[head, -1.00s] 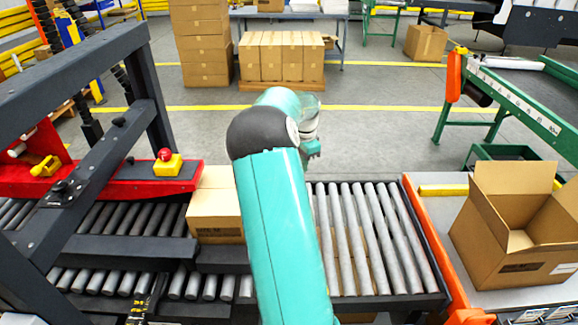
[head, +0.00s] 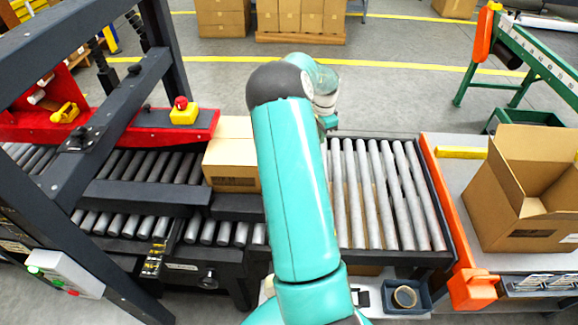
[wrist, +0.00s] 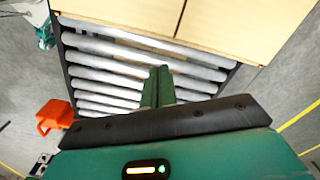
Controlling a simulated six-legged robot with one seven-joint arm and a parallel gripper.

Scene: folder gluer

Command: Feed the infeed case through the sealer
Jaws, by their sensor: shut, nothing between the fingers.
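The closed brown infeed case (head: 232,155) sits on the roller conveyor, just right of the sealer's red side rail (head: 120,133). My arm hides its right part. The sealer's dark frame (head: 120,90) stands over the rollers at the left. My gripper shows in the wrist view (wrist: 158,75) with its green fingers shut and empty, above the rollers. The case's tan top (wrist: 235,25) fills the upper part of that view, beyond the fingertips and apart from them in the picture. In the head view my gripper is mostly hidden behind my arm.
Bare rollers (head: 390,195) lie right of my arm. An orange rail (head: 445,210) edges a side table with an open box (head: 525,190). A red button on a yellow box (head: 183,111) sits on the sealer. Stacked cartons (head: 300,18) stand on the floor behind.

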